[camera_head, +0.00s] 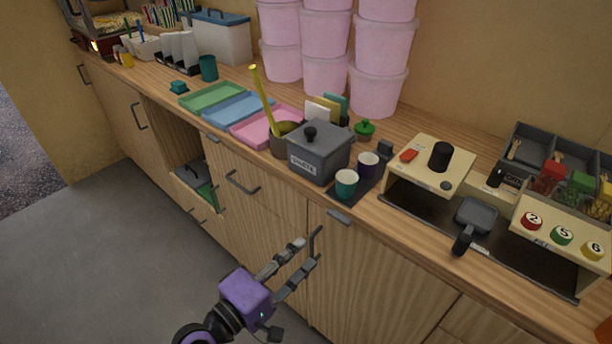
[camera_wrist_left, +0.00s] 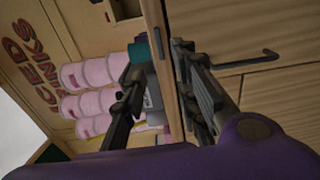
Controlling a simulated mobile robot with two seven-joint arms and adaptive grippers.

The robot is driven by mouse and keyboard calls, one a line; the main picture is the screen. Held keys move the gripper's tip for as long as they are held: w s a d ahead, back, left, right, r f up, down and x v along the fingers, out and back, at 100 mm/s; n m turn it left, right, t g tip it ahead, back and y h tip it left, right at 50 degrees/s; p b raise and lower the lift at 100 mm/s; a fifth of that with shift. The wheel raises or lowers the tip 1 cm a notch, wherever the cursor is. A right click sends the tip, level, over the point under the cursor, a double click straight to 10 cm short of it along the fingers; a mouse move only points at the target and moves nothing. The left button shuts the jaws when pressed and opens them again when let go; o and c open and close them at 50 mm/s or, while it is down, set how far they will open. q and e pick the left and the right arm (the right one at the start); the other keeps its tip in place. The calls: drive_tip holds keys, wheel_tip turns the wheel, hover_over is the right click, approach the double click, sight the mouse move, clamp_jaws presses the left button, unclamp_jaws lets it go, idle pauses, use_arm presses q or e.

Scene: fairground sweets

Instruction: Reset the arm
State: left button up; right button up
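My left gripper (camera_head: 309,247) hangs in front of the wooden cabinet doors, below the counter's front edge. Its two dark fingers are apart with nothing between them. In the left wrist view the fingers (camera_wrist_left: 158,68) are also spread and empty, with the counter edge and cabinet front beyond them. A purple housing sits behind the fingers. My right gripper does not show in either view.
The wooden counter (camera_head: 405,215) holds a grey lidded box (camera_head: 319,154), a teal cup (camera_head: 346,184), trays, stacked pink tubs (camera_head: 379,55) and a black pan (camera_head: 476,217). Cabinet handles (camera_head: 243,184) stick out near my gripper. The floor (camera_head: 90,245) at left is clear.

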use_arm(q)
drive_tip(key=s+a+f+m+g+y+p, duration=0.35)
drive_tip(key=s+f+m, duration=0.35)
drive_tip(key=f+m, duration=0.4)
drive_tip(key=s+a+f+y+p, duration=0.1)
drive_tip(key=s+a+f+y, duration=0.1)
drive_tip(key=s, duration=0.4)
drive_tip(key=s+a+f+g+y+p, duration=0.1)
drive_tip(key=s+a+f+y, duration=0.1)
drive_tip(key=s, duration=0.5)
drive_tip(key=s+a+f+g+y, duration=0.1)
drive_tip(key=s+a+f+y, duration=0.1)
drive_tip(key=s+a+f, duration=0.2)
drive_tip(key=s+a, duration=0.2)
drive_tip(key=s, duration=0.1)
drive_tip(key=shift+s+f+y+p, duration=0.2)
drive_tip(key=shift+y+p, duration=0.15)
drive_tip(key=shift+p, duration=0.05)
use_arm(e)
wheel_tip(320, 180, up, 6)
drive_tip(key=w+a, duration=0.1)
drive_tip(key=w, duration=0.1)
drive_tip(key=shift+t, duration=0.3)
use_arm(q)
drive_tip(key=shift+g, duration=0.25)
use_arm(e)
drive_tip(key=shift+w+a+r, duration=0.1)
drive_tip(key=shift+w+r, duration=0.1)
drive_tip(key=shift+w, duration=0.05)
